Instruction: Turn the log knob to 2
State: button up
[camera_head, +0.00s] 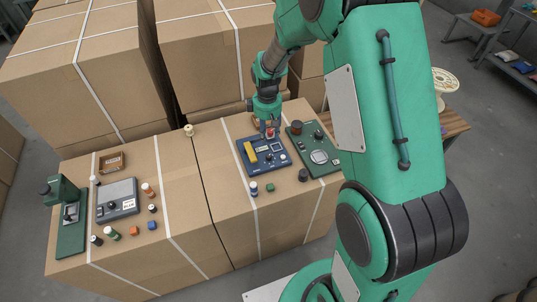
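My gripper (269,131) points down over the upper right part of a blue panel (249,164), close to a small red part there. The picture is too small to tell whether it touches that part or whether its fingers are open. The blue panel also carries a yellow block (251,152) and small dials (270,157). A green panel (333,167) to its right has a dark knob (318,134) and a round pale gauge (320,157). A grey panel (122,190) at the left has a dark knob (115,206). No label or number is readable, so I cannot tell which knob is the log knob.
The panels stand on strapped cardboard boxes (185,235). A green device (70,238) stands at the far left. Tall boxes (205,55) rise behind.

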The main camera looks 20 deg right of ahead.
aim_at(269, 156)
notch_tip(269, 156, down, 14)
jog(key=shift+w+d+r+b, duration=0.1)
jog(key=shift+d+r+b, duration=0.1)
jog(key=shift+b, duration=1)
jog(key=shift+c, duration=0.3)
grip_shut()
